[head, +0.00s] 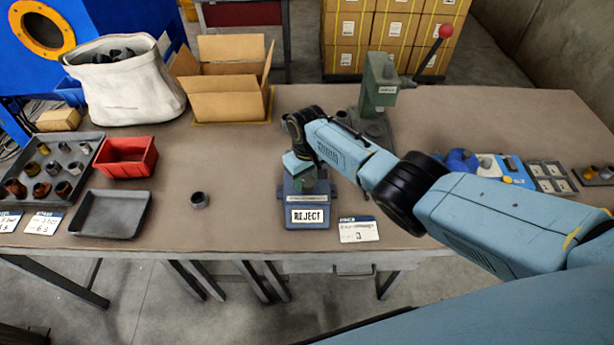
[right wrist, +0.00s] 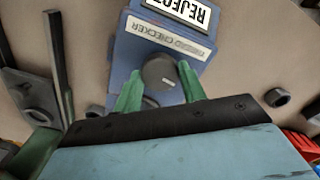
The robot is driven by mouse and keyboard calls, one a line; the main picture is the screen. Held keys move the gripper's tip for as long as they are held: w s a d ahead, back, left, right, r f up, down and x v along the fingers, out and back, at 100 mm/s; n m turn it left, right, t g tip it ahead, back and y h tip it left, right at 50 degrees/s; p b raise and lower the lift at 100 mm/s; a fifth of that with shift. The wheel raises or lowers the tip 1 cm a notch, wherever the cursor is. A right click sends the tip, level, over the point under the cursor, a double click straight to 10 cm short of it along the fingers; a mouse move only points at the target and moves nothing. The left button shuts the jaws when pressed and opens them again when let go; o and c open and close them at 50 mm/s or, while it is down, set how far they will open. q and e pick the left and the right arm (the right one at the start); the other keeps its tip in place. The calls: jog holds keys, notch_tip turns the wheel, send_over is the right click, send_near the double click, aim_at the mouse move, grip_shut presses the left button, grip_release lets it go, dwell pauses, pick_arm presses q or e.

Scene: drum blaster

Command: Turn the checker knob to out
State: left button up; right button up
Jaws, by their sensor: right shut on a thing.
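The thread checker (head: 309,196) is a blue box on the table, in the middle of the head view, with a sign reading REJECT on its front. In the right wrist view the checker (right wrist: 128,58) shows its label and a dark round knob (right wrist: 158,71). My right gripper (right wrist: 160,78) has its green fingers on either side of the knob and is shut on it. In the head view my right gripper (head: 306,176) is over the checker and hides the knob. My left gripper is not in view.
A grey ring (head: 199,200) lies left of the checker, and a card (head: 358,229) lies at its right. A green press with a red-tipped lever (head: 380,88) stands behind. A red bin (head: 126,156), trays and an open carton (head: 229,97) are at left.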

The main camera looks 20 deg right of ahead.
aim_at(307, 181)
jog(key=n, duration=0.4)
jog(key=shift+n, duration=0.4)
jog(key=n, duration=1)
jog(key=shift+n, duration=0.4)
jog(key=shift+r+n+b, duration=0.1)
jog(key=shift+n+b, duration=0.4)
jog(key=shift+n, duration=1.7)
jog(key=o, duration=1)
notch_tip(307, 181, up, 13)
jog(key=shift+r+p, duration=0.15)
jog(key=shift+p, duration=1)
